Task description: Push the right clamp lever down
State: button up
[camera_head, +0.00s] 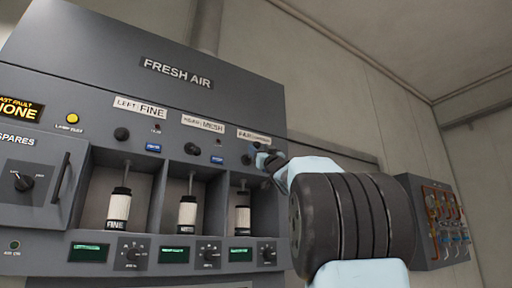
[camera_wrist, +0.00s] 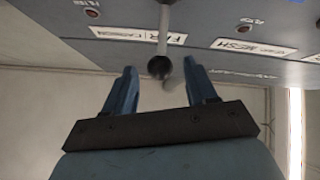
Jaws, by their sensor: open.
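The right clamp lever (camera_wrist: 162,38) is a pale rod with a dark round knob at its end, under the right-hand label. In the wrist view its knob lies between my gripper's two blue fingers, with gaps visible on both sides. My gripper (camera_wrist: 161,72) is open and holds nothing. In the head view my gripper (camera_head: 262,156) is at the panel's right side, and my arm hides part of that area. Below, the right bay holds a white and black cartridge (camera_head: 243,215).
The grey FRESH AIR panel (camera_head: 180,95) has two other dark lever knobs, the left (camera_head: 121,134) and the middle (camera_head: 192,149). Left and middle bays hold cartridges (camera_head: 118,208) (camera_head: 187,212). A box with coloured pipes (camera_head: 440,215) is on the right wall.

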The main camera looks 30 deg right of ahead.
aim_at(258, 147)
jog(key=shift+x, duration=1.75)
jog(key=shift+c, duration=0.4)
grip_shut()
jog(key=shift+a, duration=0.1)
